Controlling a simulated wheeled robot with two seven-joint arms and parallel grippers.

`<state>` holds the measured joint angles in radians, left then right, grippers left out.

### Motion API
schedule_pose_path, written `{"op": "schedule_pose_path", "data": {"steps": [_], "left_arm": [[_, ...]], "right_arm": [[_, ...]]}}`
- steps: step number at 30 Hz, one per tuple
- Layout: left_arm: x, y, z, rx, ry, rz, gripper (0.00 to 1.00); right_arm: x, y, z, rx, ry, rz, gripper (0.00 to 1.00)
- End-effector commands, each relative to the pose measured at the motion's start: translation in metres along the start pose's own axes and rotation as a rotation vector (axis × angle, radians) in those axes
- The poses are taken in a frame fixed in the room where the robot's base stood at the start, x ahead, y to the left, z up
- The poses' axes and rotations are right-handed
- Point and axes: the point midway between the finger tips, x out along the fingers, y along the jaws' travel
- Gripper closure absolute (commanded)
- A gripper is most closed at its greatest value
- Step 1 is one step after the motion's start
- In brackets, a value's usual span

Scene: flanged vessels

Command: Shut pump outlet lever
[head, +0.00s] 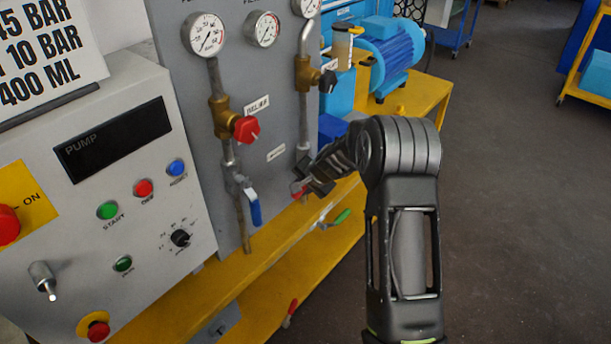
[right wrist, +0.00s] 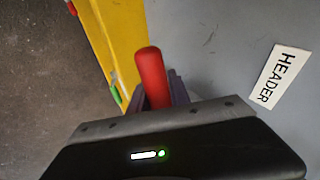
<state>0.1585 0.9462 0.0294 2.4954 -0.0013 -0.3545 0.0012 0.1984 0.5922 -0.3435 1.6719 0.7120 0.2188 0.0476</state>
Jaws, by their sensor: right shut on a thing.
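My right gripper (head: 312,186) is at the grey panel, below the valve on the right-hand pipe. In the right wrist view my right gripper (right wrist: 160,92) is shut on a red lever handle (right wrist: 151,72), which sticks out beyond the fingers. In the head view only a bit of red shows at the fingertips, and the valve body there is hidden by the gripper. No label naming the pump outlet is readable. My left gripper is in neither view.
A blue lever (head: 254,205) hangs on the left pipe. A green lever (head: 336,218) and another red lever (head: 290,311) are lower, by the yellow frame (head: 220,281). A HEADER label (right wrist: 277,75) is beside the held handle. Open floor (head: 520,200) lies to the right.

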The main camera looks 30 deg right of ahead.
Motion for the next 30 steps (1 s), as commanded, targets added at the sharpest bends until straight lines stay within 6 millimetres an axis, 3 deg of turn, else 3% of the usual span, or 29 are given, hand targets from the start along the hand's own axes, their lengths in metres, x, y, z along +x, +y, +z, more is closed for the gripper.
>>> {"op": "schedule_pose_path", "data": {"steps": [1,9,26,27,30], "left_arm": [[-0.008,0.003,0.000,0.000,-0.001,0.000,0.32],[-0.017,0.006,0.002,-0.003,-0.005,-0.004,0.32],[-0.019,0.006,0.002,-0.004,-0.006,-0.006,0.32],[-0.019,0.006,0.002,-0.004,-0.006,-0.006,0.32],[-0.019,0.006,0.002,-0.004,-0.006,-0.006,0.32]], "right_arm": [[-0.006,-0.004,-0.002,0.022,-0.028,0.001,1.00],[-0.012,-0.008,0.002,0.101,-0.151,0.002,1.00],[-0.014,-0.010,0.003,0.128,-0.190,0.001,1.00],[-0.014,-0.010,0.003,0.128,-0.189,0.001,0.76],[-0.014,-0.010,0.003,0.128,-0.189,0.001,0.68]]}}
